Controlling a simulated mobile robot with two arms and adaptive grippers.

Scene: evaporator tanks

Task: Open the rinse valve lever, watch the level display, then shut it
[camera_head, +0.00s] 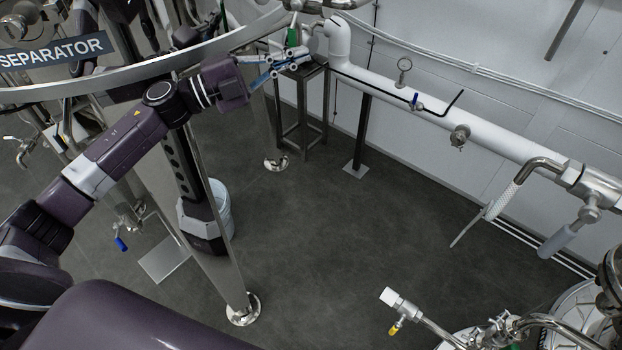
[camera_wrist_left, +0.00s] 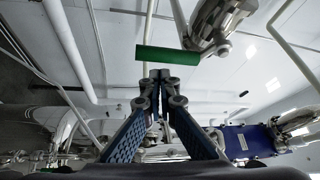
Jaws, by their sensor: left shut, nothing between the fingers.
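My left gripper (camera_head: 299,54) is at the upper middle of the head view, with its blue fingers together and empty. In the left wrist view, the fingertips (camera_wrist_left: 160,75) meet just below a green lever handle (camera_wrist_left: 167,54). The green handle (camera_head: 293,36) shows small in the head view, close to the fingertips, by the pipework. I cannot tell whether the fingers touch it. A steel valve body (camera_wrist_left: 215,22) is beside the handle in the wrist view. I cannot make out a level display. My right gripper is not in view.
A steel tank ring marked SEPARATOR (camera_head: 55,50) curves above my left arm, with a steel leg (camera_head: 222,250) below. A white pipe (camera_head: 480,135) runs along the wall at right. The middle floor is clear.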

